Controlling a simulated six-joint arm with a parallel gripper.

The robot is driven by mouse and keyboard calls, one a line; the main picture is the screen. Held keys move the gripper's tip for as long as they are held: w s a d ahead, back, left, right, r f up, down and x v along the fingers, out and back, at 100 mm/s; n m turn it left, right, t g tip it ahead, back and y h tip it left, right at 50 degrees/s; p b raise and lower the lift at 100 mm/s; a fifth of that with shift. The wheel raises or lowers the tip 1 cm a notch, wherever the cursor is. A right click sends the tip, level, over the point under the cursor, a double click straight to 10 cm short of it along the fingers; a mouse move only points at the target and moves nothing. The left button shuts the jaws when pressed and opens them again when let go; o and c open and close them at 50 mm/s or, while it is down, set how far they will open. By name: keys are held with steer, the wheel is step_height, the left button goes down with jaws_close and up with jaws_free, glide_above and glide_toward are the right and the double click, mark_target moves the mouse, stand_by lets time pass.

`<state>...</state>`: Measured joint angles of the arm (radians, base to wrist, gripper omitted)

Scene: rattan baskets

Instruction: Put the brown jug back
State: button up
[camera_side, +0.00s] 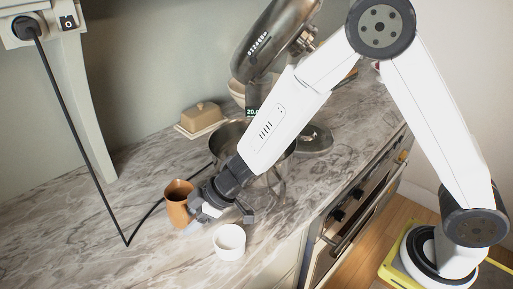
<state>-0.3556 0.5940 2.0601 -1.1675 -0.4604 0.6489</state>
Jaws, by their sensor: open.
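The brown jug (178,204) stands upright on the marble counter, left of the middle of the side view. My gripper (218,220) is open and sits low, just right of the jug, between it and a white cup. The gripper's near parts overlap the jug's right edge in the picture. I cannot tell whether a finger touches the jug. The jug's handle, if it has one, is hidden.
A white cup (229,243) stands close in front of my gripper. A stand mixer (268,45) with a metal bowl (228,135) is behind my arm. A butter dish (201,117) sits at the wall. A black cable (88,165) crosses the counter.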

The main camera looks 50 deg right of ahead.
steer(key=v, duration=0.7)
steer(key=shift+r, duration=0.15)
steer(key=shift+d, duration=0.1)
